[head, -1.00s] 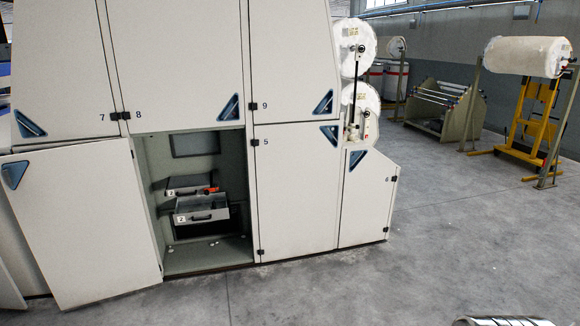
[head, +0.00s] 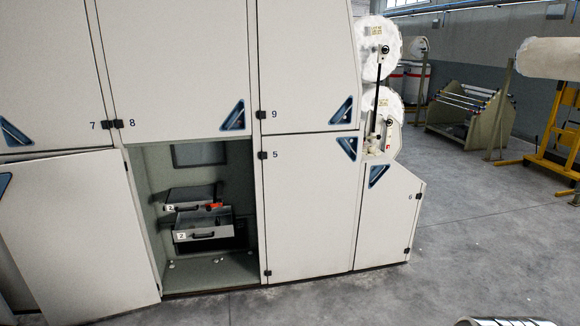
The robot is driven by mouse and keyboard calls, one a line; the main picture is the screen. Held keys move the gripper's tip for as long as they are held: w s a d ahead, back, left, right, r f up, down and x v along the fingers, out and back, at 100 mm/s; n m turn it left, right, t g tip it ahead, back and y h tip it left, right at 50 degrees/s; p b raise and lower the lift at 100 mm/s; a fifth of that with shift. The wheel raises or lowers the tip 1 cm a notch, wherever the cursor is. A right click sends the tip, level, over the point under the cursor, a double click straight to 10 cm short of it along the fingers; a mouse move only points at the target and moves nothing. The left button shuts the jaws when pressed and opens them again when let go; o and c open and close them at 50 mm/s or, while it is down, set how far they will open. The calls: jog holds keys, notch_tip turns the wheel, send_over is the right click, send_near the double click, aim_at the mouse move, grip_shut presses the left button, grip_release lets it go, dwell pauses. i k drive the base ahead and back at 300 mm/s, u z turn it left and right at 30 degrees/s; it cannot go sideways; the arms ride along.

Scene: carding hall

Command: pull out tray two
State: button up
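Two trays sit one above the other in the open bay of the pale cabinet in the head view. The upper tray (head: 188,196) is shallow, with a small tag that seems to read 2 and a dark handle. The lower tray (head: 205,232) is deeper and open-topped, with a white tag that reads 2 and a dark handle on its front. It stands out further than the upper one. A small orange-red item (head: 214,206) lies at the right between them; I cannot tell which it rests on.
The open door (head: 80,235) stands left of the bay. Closed door 5 (head: 308,205) is to the right. Small white bits (head: 219,259) lie on the bay floor. White rolls (head: 379,45) stand beyond the cabinet.

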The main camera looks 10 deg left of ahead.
aim_at(203, 220)
jog(key=u, duration=0.25)
jog(key=i, duration=1.5)
jog(key=u, duration=0.75)
jog(key=i, duration=0.75)
jog(key=u, duration=0.9)
jog(key=i, duration=1.15)
jog(key=u, duration=0.45)
